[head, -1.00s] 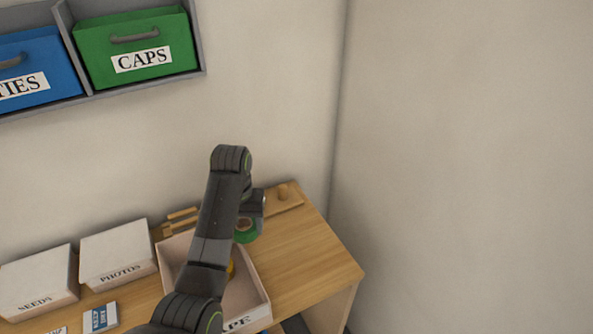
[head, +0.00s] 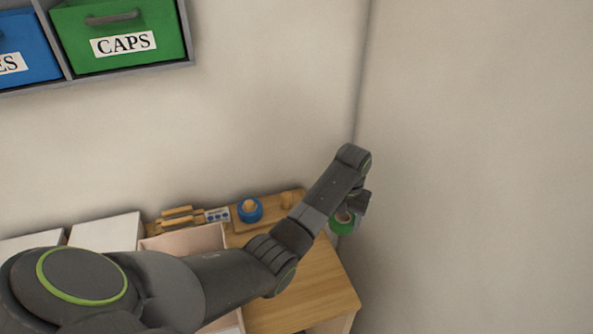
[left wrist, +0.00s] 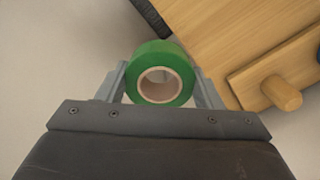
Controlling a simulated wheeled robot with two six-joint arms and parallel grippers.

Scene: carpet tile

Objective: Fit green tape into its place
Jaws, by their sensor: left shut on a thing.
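My left gripper (head: 357,203) is shut on the green tape (head: 342,228), a roll with a pale core. In the left wrist view the green tape (left wrist: 160,52) sits between the two fingers, its hole facing the camera. In the head view the roll appears off the right end of the desk, close to the wall. A wooden board (head: 268,214) at the back right of the desk has a bare peg (head: 288,198) and a blue tape roll (head: 249,212) around another peg. The bare peg (left wrist: 282,93) also shows at the right in the left wrist view, apart from the tape. My right gripper is out of view.
The wooden desk (head: 315,285) is clear at its right front. An open pale box (head: 190,240) is partly hidden behind my left arm. White boxes (head: 105,232) and a wooden rack (head: 178,217) stand along the back. Walls meet in a corner behind.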

